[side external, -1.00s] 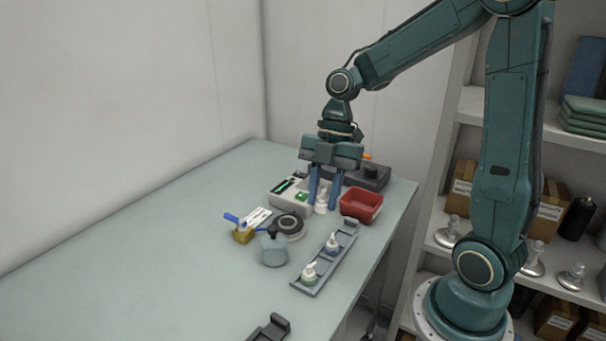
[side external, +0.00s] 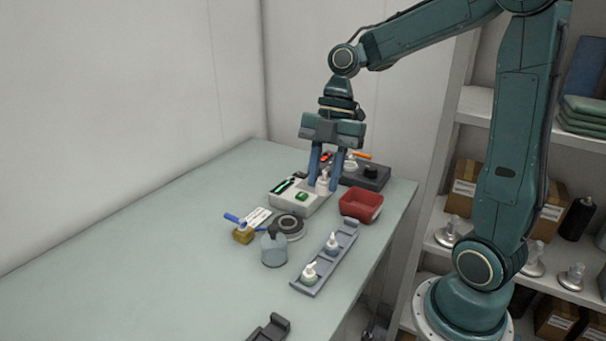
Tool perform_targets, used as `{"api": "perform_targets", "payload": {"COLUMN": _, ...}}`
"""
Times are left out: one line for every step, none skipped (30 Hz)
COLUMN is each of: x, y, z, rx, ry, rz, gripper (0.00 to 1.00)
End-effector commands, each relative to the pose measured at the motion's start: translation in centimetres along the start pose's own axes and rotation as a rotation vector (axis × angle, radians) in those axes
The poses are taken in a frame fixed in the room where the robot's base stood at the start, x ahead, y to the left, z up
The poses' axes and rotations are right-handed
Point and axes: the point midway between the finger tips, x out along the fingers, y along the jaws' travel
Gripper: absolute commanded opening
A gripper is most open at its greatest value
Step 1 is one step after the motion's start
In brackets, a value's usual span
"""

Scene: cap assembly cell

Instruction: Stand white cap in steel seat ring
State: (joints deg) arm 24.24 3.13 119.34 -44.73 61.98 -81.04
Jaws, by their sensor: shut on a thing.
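My gripper (side external: 324,186) points down over the far part of the table, its two blue fingers shut on a white cap (side external: 323,182). The cap looks upright between the fingertips and appears held above the right end of a pale box. The fingers partly hide it. A round grey piece with a dark centre (side external: 289,226) lies on the table, left of and nearer than my gripper. It may be the steel seat ring, but I cannot tell for sure at this size.
The pale box (side external: 312,205) carries small green items. A red bin (side external: 361,205) stands right of it, and a dark box (side external: 366,176) behind. A grey rack (side external: 308,287) holds two white-topped pieces. A clear grey container (side external: 273,251) and a yellow block (side external: 243,235) stand nearby. The left table is clear.

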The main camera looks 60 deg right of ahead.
Motion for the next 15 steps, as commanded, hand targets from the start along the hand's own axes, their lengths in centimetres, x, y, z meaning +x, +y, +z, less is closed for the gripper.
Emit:
{"api": "perform_targets", "payload": {"x": 0.0, "y": 0.0, "z": 0.0, "rx": 0.000, "ry": 0.000, "rz": 0.000, "gripper": 0.19}}
{"api": "perform_targets", "payload": {"x": 0.0, "y": 0.0, "z": 0.0, "rx": 0.000, "ry": 0.000, "rz": 0.000, "gripper": 0.19}}
{"api": "perform_targets", "payload": {"x": 0.0, "y": 0.1, "z": 0.1, "rx": 0.000, "ry": 0.000, "rz": 0.000, "gripper": 0.19}}
{"api": "perform_targets", "payload": {"x": 0.1, "y": 0.1, "z": 0.1, "rx": 0.000, "ry": 0.001, "rz": -0.001, "gripper": 0.19}}
{"api": "perform_targets", "payload": {"x": 0.1, "y": 0.2, "z": 0.2, "rx": 0.000, "ry": 0.001, "rz": -0.001, "gripper": 0.19}}
{"api": "perform_targets", "payload": {"x": 0.1, "y": 0.4, "z": 0.3, "rx": 0.001, "ry": 0.001, "rz": -0.001, "gripper": 0.19}}
{"api": "perform_targets", "payload": {"x": 0.1, "y": 0.5, "z": 0.4, "rx": 0.001, "ry": 0.001, "rz": -0.001, "gripper": 0.19}}
{"api": "perform_targets", "payload": {"x": 0.1, "y": 0.7, "z": 0.5, "rx": 0.001, "ry": 0.001, "rz": -0.001, "gripper": 0.19}}
{"api": "perform_targets", "payload": {"x": 0.2, "y": 1.0, "z": 0.8, "rx": 0.001, "ry": 0.001, "rz": -0.001, "gripper": 0.19}}
{"api": "perform_targets", "payload": {"x": 0.3, "y": 1.2, "z": 0.9, "rx": 0.001, "ry": 0.002, "rz": -0.001, "gripper": 0.19}}
{"api": "perform_targets", "payload": {"x": 0.3, "y": 1.6, "z": 1.1, "rx": 0.001, "ry": 0.002, "rz": -0.001, "gripper": 0.19}}
{"api": "perform_targets", "payload": {"x": 0.4, "y": 2.0, "z": 1.5, "rx": 0.002, "ry": 0.002, "rz": -0.001, "gripper": 0.19}}
{"api": "perform_targets", "payload": {"x": 0.5, "y": 2.3, "z": 1.7, "rx": 0.002, "ry": 0.003, "rz": -0.001, "gripper": 0.19}}
{"api": "perform_targets", "payload": {"x": 0.6, "y": 2.7, "z": 2.0, "rx": 0.002, "ry": 0.003, "rz": -0.001, "gripper": 0.19}}
{"api": "perform_targets", "payload": {"x": 0.8, "y": 3.2, "z": 2.4, "rx": 0.002, "ry": 0.004, "rz": -0.001, "gripper": 0.19}}
